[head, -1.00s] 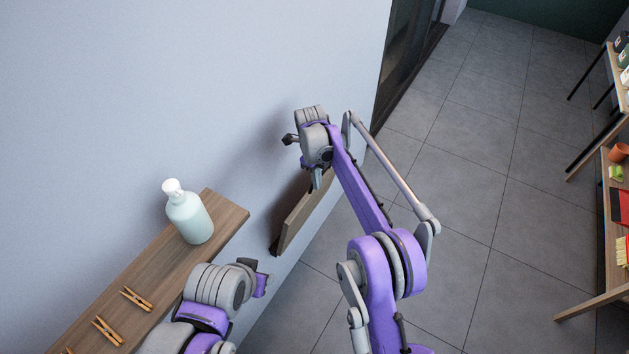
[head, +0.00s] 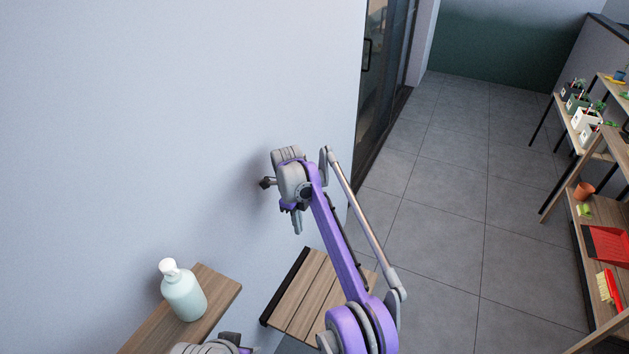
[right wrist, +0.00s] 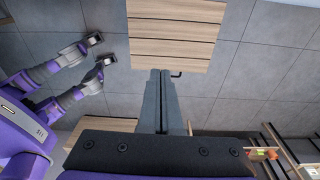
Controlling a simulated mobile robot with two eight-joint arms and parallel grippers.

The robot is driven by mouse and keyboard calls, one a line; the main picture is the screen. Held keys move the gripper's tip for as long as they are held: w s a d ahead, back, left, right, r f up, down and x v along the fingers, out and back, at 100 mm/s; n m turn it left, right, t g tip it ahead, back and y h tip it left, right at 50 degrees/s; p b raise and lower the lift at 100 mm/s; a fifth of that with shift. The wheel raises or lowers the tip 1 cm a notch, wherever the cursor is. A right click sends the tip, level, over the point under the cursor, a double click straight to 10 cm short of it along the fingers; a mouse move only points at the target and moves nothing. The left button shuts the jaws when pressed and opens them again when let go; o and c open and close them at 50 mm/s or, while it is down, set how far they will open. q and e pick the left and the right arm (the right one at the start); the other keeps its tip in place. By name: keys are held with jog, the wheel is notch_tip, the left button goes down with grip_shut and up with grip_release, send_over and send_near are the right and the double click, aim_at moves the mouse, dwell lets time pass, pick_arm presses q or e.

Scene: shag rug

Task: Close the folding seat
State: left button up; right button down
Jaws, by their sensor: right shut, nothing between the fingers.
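The folding seat (head: 312,292) is a slatted wooden panel with a dark hinge edge at the wall. It stands out roughly level from the wall, so it is open. It also shows in the right wrist view (right wrist: 175,32), past the fingertips. My right gripper (head: 297,225) is shut and empty, pointing down near the wall, above the seat in the head view. Its closed grey fingers (right wrist: 161,74) overlap the seat's near edge in the right wrist view; I cannot tell if they touch. Part of my left arm shows at the bottom of the head view; its jaws are not clear.
A wooden wall shelf (head: 218,288) carries a pale pump bottle (head: 184,295) left of the seat. A rack (head: 580,250) with plants, a pot, a red dustpan and a brush stands at the right. The tiled floor between is clear. A glass door is beyond the wall.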

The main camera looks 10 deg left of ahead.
jog(key=s+d+r+n+t, duration=0.1)
jog(key=d+r+n, duration=0.4)
jog(key=d+r, duration=0.4)
jog(key=s+d+r+n+t, duration=0.1)
jog(key=s+d+n, duration=0.4)
jog(key=s+d, duration=0.3)
jog(key=s+d+r+n+t+y, duration=0.1)
jog(key=s+d+n, duration=0.5)
jog(key=s, duration=0.7)
jog(key=shift+d+r+t+p, duration=0.4)
jog(key=shift+d+t, duration=0.3)
jog(key=shift+d, duration=0.45)
jog(key=c, duration=1.4)
grip_release()
jog(key=s+d+f+n, duration=0.1)
jog(key=s+f+n, duration=0.1)
jog(key=s, duration=0.2)
jog(key=s+d+f+n+t, duration=0.1)
jog(key=s+f+n, duration=0.1)
jog(key=s, duration=0.3)
jog(key=s+d+f+n, duration=0.2)
jog(key=s+f, duration=0.2)
jog(key=shift+s+d+t, duration=0.1)
jog(key=shift+s+t, duration=0.1)
jog(key=shift+t, duration=0.1)
jog(key=shift+o, duration=1)
jog(key=shift+s+f, duration=0.1)
jog(key=shift+s, duration=0.05)
jog(key=o, duration=0.3)
